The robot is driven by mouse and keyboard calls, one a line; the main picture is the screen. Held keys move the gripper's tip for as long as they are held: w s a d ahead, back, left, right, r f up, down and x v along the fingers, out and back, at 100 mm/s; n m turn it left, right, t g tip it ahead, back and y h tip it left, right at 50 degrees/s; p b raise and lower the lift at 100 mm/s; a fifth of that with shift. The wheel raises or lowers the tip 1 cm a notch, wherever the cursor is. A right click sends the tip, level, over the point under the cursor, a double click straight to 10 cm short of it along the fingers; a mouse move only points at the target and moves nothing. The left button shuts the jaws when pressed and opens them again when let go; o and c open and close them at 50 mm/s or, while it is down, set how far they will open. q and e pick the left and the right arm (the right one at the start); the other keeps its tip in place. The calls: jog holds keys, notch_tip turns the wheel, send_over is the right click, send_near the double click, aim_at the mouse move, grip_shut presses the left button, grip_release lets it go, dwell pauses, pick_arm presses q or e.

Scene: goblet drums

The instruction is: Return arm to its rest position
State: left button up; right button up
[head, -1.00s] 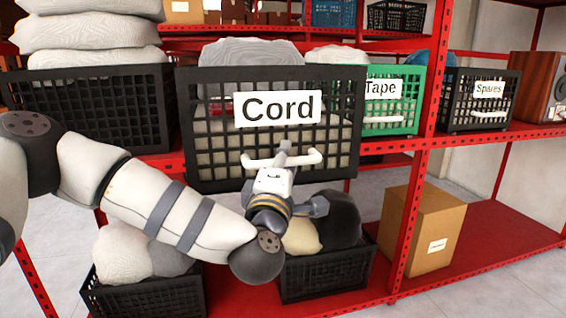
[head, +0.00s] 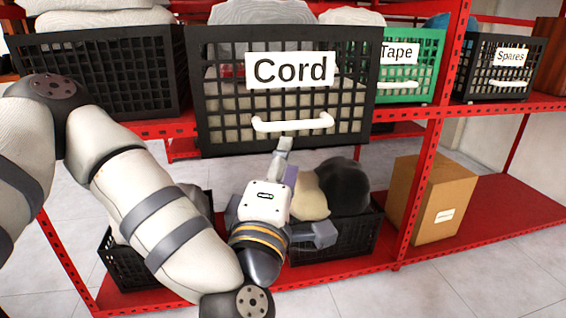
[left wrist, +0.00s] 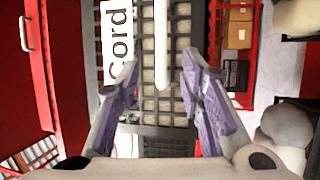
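My left arm comes in from the left in the head view. Its gripper (head: 285,158) is just below the white handle (head: 292,123) of the black crate labelled Cord (head: 290,70), apart from it. In the left wrist view the two purple-padded fingers (left wrist: 160,95) stand apart with nothing between them. The Cord crate's front (left wrist: 160,60), its label and the handle (left wrist: 162,40) show beyond the fingertips. My right gripper shows in neither view.
A green Tape crate (head: 410,63) and a black Spares crate (head: 500,70) stand on the red shelf right of the Cord crate. A black crate (head: 100,75) stands left.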

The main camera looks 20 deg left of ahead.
pick_arm(q)
jog(key=s+d+f+m+g+h+p, duration=0.1)
jog(key=s+d+f+m+g+h, duration=0.2)
jog(key=f, duration=0.5)
jog(key=s+d+f+m+g+h+p, duration=0.1)
jog(key=s+f+m+g+h, duration=0.15)
jog(key=s+f+m, duration=0.35)
jog(key=s+d+f+m+g+h+p, duration=0.1)
jog(key=s+d+f+m+g+p, duration=0.2)
jog(key=f, duration=0.6)
jog(key=s+a+f+m+g+y, duration=0.1)
jog(key=s+a+f+m+g, duration=0.1)
jog(key=s, duration=0.8)
jog(key=s+a+f+m+g+p, duration=0.1)
jog(key=s+a+f+g, duration=0.3)
jog(key=s, duration=0.6)
jog(key=s+a+f+m+g+y, duration=0.1)
jog(key=s+a+f+m+g, duration=0.2)
jog(key=s+a+g, duration=0.3)
jog(key=s+m+g, duration=0.1)
jog(key=s, duration=0.4)
jog(key=shift+a+f+g+y+p, duration=0.2)
jog(key=shift+f+g+y+p, duration=0.15)
jog(key=shift+f+p, duration=0.05)
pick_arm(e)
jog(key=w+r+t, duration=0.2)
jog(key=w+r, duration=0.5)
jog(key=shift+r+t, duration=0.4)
pick_arm(q)
jog(key=shift+o, duration=0.5)
